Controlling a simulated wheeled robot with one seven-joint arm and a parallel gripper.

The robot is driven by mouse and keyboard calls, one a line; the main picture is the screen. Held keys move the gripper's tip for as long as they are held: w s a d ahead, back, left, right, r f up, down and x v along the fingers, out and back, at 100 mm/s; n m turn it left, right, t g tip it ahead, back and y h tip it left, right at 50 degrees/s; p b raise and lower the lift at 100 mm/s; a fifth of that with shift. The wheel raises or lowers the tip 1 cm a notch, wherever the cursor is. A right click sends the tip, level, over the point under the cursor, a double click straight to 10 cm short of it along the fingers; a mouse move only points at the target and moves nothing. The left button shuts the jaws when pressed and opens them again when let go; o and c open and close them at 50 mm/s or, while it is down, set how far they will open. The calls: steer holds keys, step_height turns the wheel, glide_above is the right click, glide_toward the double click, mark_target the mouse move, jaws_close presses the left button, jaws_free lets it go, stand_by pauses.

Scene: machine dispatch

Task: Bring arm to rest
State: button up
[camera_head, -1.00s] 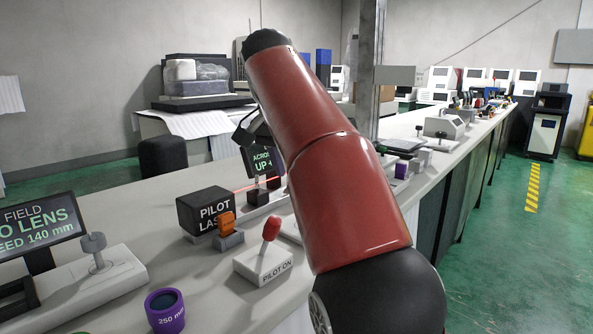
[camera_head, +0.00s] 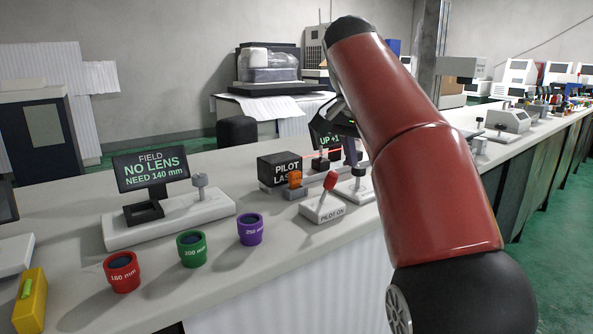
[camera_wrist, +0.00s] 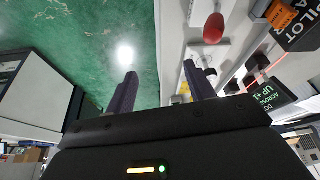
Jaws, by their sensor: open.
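My arm crosses the right of the head view above the bench, a red link in front. My gripper (camera_wrist: 160,72) is open and empty in the wrist view, its two dark purple fingers apart. In the head view only part of my gripper (camera_head: 348,150) shows, beside the arm's far end near the small "UP" display. In the wrist view the green floor lies beyond one finger and the bench edge beyond the other.
The pilot laser box (camera_head: 280,169) and the pilot switch (camera_head: 324,205) with its red knob stand near the arm. Red (camera_head: 122,272), green (camera_head: 192,249) and purple (camera_head: 250,229) lens cylinders stand on the front bench. A display (camera_head: 151,169) reads "NO LENS".

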steer(key=s+d+f+n+t+y, duration=0.2)
steer(key=s+f+n, duration=0.6)
steer(key=s+f, duration=1.7)
steer(key=shift+s+d+f+y, duration=0.2)
steer(key=shift+s+f+y, duration=0.2)
steer(key=shift+y, duration=0.1)
steer(key=shift+r, duration=0.1)
